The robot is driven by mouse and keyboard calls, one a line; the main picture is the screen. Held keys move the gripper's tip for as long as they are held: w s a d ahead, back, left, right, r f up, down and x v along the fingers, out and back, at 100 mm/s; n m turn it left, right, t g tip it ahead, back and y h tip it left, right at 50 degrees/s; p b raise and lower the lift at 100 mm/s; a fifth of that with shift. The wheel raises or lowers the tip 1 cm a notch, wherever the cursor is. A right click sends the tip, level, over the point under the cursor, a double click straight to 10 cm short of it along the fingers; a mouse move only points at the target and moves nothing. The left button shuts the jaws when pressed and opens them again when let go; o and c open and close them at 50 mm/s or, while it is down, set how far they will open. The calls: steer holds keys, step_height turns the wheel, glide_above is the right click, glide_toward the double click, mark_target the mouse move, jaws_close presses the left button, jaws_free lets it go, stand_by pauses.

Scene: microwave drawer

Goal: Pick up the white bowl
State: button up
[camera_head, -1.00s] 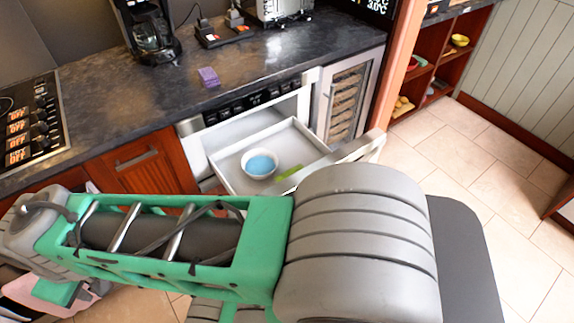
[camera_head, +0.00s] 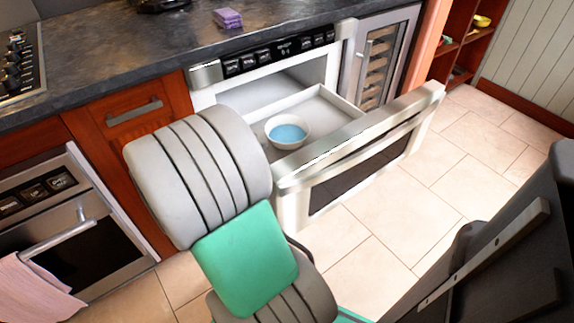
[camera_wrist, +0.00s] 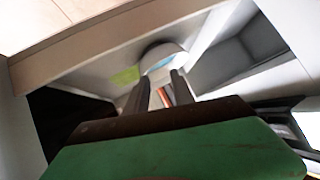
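The white bowl (camera_head: 287,133) has a blue inside and sits upright in the pulled-out microwave drawer (camera_head: 368,138). The bowl also shows partly in the wrist view (camera_wrist: 163,58), beyond the fingertips and near the top middle. My gripper (camera_wrist: 160,88) has its two fingers apart with nothing held between them. It points into the drawer toward the bowl, and I see no contact. My gripper is not visible in the head view, where my arm links cover the lower middle. A green flat item (camera_wrist: 125,76) lies beside the bowl.
The drawer's front panel stands out over the tiled floor (camera_head: 470,150). A dark counter (camera_head: 130,55) with a purple sponge-like block (camera_head: 228,18) is above. An oven (camera_head: 65,225) with a pink towel (camera_head: 40,290) is at left.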

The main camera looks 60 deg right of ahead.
mark_target(297, 142)
steer(key=s+d+f+m+g+b, duration=0.1)
steer(key=s+d, duration=0.1)
steer(key=s+d+f+m+h+b, duration=0.1)
steer(key=s+d+f, duration=0.1)
steer(key=s+d+f+m+g+h+b, duration=0.1)
steer(key=s+d+m, duration=0.1)
steer(key=shift+f+g, duration=0.15)
steer(key=shift+g, duration=0.15)
steer(key=shift+h, duration=0.3)
steer(key=b+x, duration=0.2)
steer(key=x, duration=0.5)
steer(key=shift+w+d+f, duration=0.1)
steer(key=shift+f, duration=0.05)
steer(key=c, duration=0.6)
jaws_close()
steer(key=shift+f, duration=0.15)
